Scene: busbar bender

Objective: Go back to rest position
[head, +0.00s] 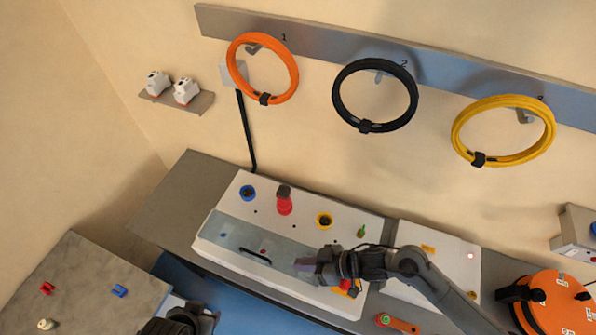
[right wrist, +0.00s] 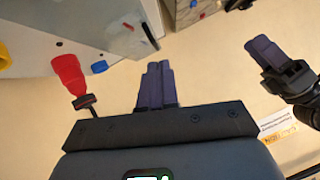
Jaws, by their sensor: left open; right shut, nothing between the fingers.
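My right gripper (head: 304,265) is over the front part of the white panel (head: 290,211) in the head view, its arm coming in from the right. In the right wrist view its purple fingers (right wrist: 156,84) are together with nothing between them. My left gripper (head: 176,322) is only partly in view at the bottom edge of the head view, beside the grey table. It also shows at the right of the right wrist view (right wrist: 268,55), apart from my right gripper and holding nothing visible.
An orange disc (head: 555,305) stands at lower right. Orange (head: 292,75), black (head: 337,103) and yellow (head: 545,140) coils hang on the wall.

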